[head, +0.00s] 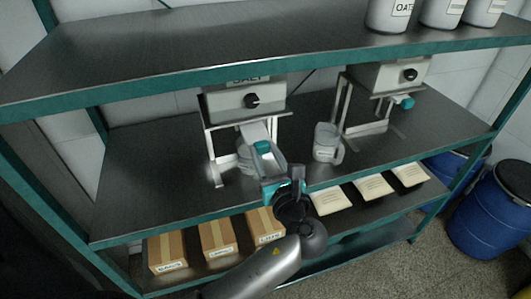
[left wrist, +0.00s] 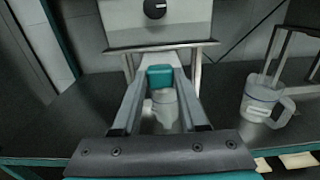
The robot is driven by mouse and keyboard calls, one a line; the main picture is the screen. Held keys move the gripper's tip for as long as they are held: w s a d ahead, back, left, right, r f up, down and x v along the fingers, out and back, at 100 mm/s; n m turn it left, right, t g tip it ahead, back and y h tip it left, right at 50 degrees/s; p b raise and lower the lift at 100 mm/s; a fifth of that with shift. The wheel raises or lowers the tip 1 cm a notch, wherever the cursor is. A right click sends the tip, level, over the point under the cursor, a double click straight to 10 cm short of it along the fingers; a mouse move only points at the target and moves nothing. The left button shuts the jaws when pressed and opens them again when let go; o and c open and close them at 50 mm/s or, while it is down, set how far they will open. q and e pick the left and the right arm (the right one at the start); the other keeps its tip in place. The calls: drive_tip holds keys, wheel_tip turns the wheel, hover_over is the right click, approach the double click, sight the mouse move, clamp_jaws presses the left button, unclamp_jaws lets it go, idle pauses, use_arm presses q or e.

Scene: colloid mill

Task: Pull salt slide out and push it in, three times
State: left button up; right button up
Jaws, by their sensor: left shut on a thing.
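The salt dispenser (head: 243,101) stands on the middle shelf, its label partly cut off by the shelf above. Its slide (head: 253,131) is a light grey strip sticking out of the front below the box, with a teal handle (head: 262,146) at its end. My left gripper (head: 264,151) is shut on the teal handle. In the left wrist view the handle (left wrist: 160,76) sits between the two fingertips (left wrist: 160,82), in front of the dispenser (left wrist: 157,22). My right gripper is not in view.
A clear container (head: 244,158) under the dispenser is partly hidden by my gripper. A clear mug (head: 326,143) stands to the right, before a second dispenser (head: 385,76). Cartons (head: 215,237) and packets (head: 372,187) lie on the lower shelf. Blue drums (head: 497,213) stand right.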

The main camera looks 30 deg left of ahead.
sight(259, 139)
use_arm(q)
clamp_jaws()
idle(0.7)
drive_tip(key=p+x, duration=0.1)
drive_tip(key=x, duration=0.4)
drive_tip(key=shift+s+d+r, duration=0.1)
drive_tip(key=o, duration=1)
unclamp_jaws()
drive_tip(key=shift+o, duration=0.2)
drive_tip(key=b+v, duration=0.1)
drive_tip(key=v, duration=1.4)
drive_tip(key=shift+d, duration=0.1)
